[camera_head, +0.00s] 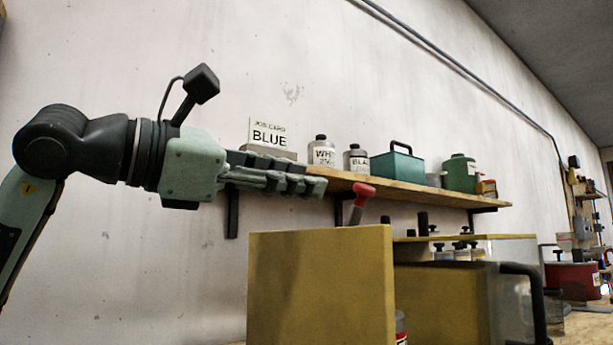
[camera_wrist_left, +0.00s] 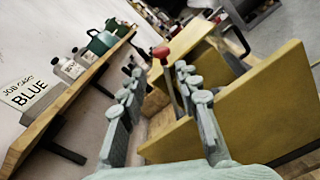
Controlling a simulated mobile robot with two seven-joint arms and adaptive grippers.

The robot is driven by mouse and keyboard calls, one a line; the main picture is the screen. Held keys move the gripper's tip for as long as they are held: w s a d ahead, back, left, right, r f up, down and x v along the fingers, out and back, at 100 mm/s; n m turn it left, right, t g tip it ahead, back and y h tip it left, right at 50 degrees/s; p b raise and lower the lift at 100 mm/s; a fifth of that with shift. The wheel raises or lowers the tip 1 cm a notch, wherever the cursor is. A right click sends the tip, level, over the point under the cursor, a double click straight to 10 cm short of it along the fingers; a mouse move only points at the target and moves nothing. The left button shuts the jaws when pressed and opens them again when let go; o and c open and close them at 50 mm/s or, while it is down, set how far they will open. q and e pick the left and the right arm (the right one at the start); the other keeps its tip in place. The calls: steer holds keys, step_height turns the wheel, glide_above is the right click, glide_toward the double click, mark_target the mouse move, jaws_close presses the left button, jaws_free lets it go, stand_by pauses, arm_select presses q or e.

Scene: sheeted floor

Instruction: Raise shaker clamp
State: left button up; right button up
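The shaker is a yellow box-like machine (camera_head: 440,300) with an upright yellow panel (camera_head: 320,285) at its near side. A lever with a red grip (camera_head: 362,189), which looks like the clamp handle, stands above the panel's top edge, tilted. Its lower part is hidden behind the panel in the head view. My left gripper (camera_head: 314,185) is level, to the left of the red grip and apart from it. In the left wrist view, its fingers (camera_wrist_left: 160,72) are spread with nothing between them, and the red grip (camera_wrist_left: 160,52) shows just beyond the tips. My right gripper is not in view.
A wall shelf (camera_head: 400,190) runs behind the machine, holding a "BLUE" job card (camera_head: 269,133), labelled bottles (camera_head: 321,152), a teal box (camera_head: 397,166) and a green can (camera_head: 458,174). A black tubular handle (camera_head: 537,300) is at the machine's right. Open air lies below my left gripper.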

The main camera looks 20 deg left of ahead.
arm_select(q)
steer(key=a+r+m, duration=0.1)
steer(key=m, duration=0.1)
steer(key=w+a+m, duration=0.1)
steer(key=m, duration=0.1)
steer(key=r+m+g, duration=0.1)
steer(key=m, duration=0.1)
steer(key=shift+w+a+r, duration=0.3)
steer(key=shift+w+a, duration=0.05)
steer(key=shift+a, duration=0.05)
jaws_close()
steer(key=a+r+m+g+h+p, duration=0.1)
steer(key=a+r+m+g, duration=0.35)
steer(key=m, duration=1.15)
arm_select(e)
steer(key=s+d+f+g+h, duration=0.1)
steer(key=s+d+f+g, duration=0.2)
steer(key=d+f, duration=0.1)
arm_select(q)
steer(key=s+f+x, duration=0.1)
steer(key=x, duration=1.2)
steer(key=shift+d+f+t+b, duration=0.3)
steer(key=shift+d+t+b, duration=0.05)
steer(key=shift+t, duration=0.1)
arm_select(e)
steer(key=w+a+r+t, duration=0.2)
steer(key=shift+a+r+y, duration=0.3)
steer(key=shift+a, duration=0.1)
arm_select(q)
steer(key=shift+s, duration=0.15)
